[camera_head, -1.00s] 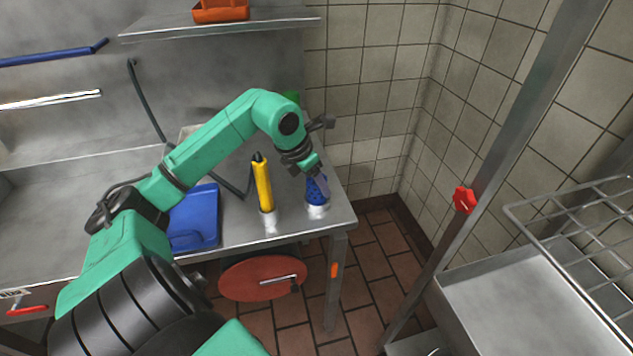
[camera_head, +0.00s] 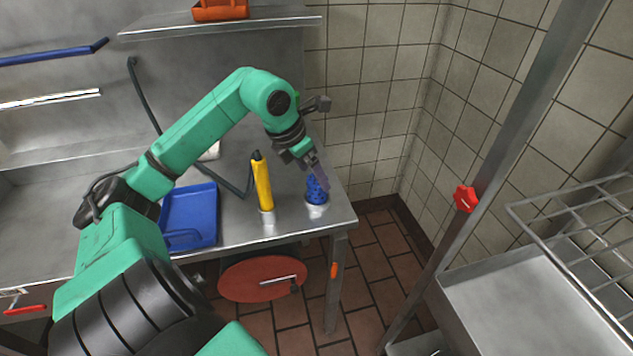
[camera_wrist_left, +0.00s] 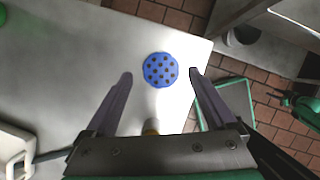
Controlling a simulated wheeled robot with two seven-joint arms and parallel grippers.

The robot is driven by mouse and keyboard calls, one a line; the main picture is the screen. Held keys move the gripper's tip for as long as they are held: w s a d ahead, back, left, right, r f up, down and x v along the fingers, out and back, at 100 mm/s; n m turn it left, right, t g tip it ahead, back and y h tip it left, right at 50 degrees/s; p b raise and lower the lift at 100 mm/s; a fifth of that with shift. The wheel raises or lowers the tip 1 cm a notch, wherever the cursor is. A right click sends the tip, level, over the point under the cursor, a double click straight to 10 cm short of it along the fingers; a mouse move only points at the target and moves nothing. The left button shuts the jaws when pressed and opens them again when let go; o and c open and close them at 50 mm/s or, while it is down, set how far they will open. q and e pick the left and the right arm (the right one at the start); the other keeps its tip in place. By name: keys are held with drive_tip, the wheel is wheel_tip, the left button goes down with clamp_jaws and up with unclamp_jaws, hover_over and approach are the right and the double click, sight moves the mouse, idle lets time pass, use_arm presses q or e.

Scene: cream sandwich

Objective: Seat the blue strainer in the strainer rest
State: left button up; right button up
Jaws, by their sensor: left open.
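The blue strainer (camera_head: 315,189) sits upright in the pale strainer rest (camera_head: 316,210) near the right end of the steel table. In the left wrist view the strainer (camera_wrist_left: 160,70) appears from above as a blue disc with dark holes, lying beyond and between my fingertips. My left gripper (camera_head: 321,180) is open, its fingers spread around empty space just above the strainer; it also shows in the left wrist view (camera_wrist_left: 158,75). The rest is mostly hidden under the strainer in the wrist view.
A yellow bottle-like object (camera_head: 263,186) stands in a similar pale holder left of the strainer. A blue tray (camera_head: 190,215) lies farther left on the steel table (camera_head: 285,228). The table's right edge is close to the strainer. A shelf (camera_head: 220,27) hangs above at the back.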

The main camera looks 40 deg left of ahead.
use_arm(q)
drive_tip(key=v, duration=0.8)
drive_tip(key=shift+b, duration=0.45)
